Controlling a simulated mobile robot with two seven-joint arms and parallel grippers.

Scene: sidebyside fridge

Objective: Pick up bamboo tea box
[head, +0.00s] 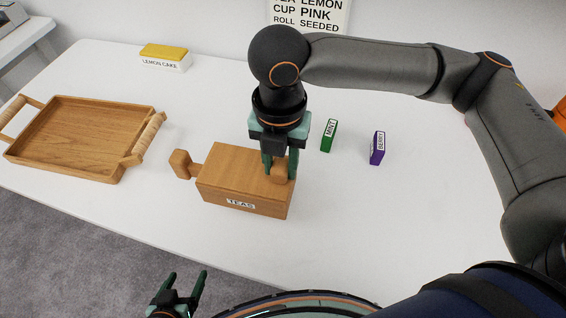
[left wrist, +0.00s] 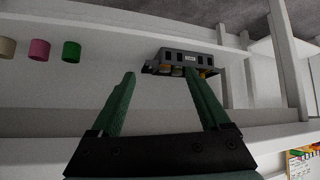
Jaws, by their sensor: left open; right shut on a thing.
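The bamboo tea box (head: 232,172) is a light-brown wooden box labelled TEAS on its front. It sits on the white table in the head view, with a wooden knob handle (head: 181,164) sticking out at its left end. My right gripper (head: 279,172) points down at the box's right end and is shut on the wooden handle there, which its fingers partly hide. My left gripper (head: 186,286) is open and empty in front of the table's near edge. Its spread green fingers also show in the left wrist view (left wrist: 162,90).
A wooden tray (head: 80,135) lies to the left. A yellow-topped lemon cake box (head: 164,57) is at the back. A green mint box (head: 329,135) and a purple berry box (head: 377,147) stand right of the tea box. The table between the tray and lemon cake is clear.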

